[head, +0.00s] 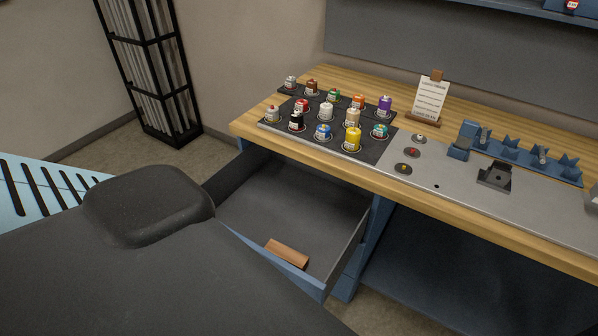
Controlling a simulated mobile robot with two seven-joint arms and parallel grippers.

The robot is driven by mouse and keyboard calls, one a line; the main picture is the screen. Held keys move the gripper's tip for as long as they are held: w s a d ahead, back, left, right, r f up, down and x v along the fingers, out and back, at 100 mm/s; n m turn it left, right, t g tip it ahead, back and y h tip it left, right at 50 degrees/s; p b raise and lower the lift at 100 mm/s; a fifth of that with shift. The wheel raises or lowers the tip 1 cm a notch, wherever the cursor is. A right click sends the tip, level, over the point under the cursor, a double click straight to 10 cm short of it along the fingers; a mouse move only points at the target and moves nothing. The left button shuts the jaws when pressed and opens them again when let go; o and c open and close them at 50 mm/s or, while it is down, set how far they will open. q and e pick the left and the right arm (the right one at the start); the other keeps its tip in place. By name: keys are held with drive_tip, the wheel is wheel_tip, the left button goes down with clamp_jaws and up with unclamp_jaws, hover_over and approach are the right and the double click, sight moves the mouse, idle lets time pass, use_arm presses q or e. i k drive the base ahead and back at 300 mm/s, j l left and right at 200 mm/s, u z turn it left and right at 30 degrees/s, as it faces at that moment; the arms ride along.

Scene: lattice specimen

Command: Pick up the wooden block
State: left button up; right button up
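The wooden block (287,254) is a small reddish-brown bar. It lies in the open drawer (300,205), near the drawer's front wall, with its long side running slightly down to the right. The drawer has a dark grey floor and a blue front, and it is pulled out from under the bench. Nothing touches the block from above. Neither of my grippers shows in the head view. A large dark rounded shape, possibly part of my own body, fills the lower left and covers the drawer's left front part.
The wooden bench top (250,126) carries a dark tray (270,126) of several coloured jars, a clipboard card (429,100), a blue rack (520,152) and a small black fixture (495,177). A black-framed rack (150,70) stands at the back left. The drawer around the block is otherwise empty.

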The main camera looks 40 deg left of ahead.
sight(297, 259)
drive_tip(key=k+j+z, duration=0.45)
drive_tip(key=j+z, duration=0.15)
drive_tip(key=j, duration=0.15)
drive_tip(key=k+j+z, duration=0.15)
drive_tip(key=k+j, duration=0.4)
drive_tip(key=j, duration=0.15)
